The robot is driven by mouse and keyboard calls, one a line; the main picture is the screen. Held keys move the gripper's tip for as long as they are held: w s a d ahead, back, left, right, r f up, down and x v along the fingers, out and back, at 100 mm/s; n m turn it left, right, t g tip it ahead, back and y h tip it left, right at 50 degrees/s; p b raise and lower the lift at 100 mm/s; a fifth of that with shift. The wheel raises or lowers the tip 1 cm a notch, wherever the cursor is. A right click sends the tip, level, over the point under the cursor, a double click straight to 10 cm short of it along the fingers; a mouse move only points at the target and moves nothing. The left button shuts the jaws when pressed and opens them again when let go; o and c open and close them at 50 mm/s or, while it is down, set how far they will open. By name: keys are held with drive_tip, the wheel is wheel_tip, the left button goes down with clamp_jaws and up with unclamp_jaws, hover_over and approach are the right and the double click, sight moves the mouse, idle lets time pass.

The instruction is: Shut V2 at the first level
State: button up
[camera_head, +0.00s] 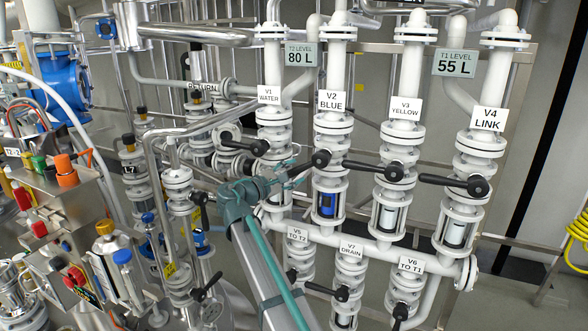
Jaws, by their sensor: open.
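V2, labelled "V2 BLUE" (331,102), is a white flanged valve on the second vertical pipe from the left in the upper row. Its black handle (321,158) has a round dark part in front of the pipe. The rest of that handle is hard to make out near my fingers. A sight glass with blue inside (326,204) sits below it. My gripper (296,174) is open, just left of and slightly below the V2 handle, with its fingers pointing right.
V1 (269,97) stands left; V3 (405,108) and V4 (487,119) stand right, with black handles jutting sideways. V5 (297,234), V7 (351,248) and V6 (411,265) sit below. Level signs read 80 L (301,55) and 55 L (454,62). Pipes and machinery crowd the left.

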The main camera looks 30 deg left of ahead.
drive_tip(key=shift+w+d, duration=0.1)
drive_tip(key=shift+w, duration=0.3)
drive_tip(key=shift+c, duration=0.2)
clamp_jaws()
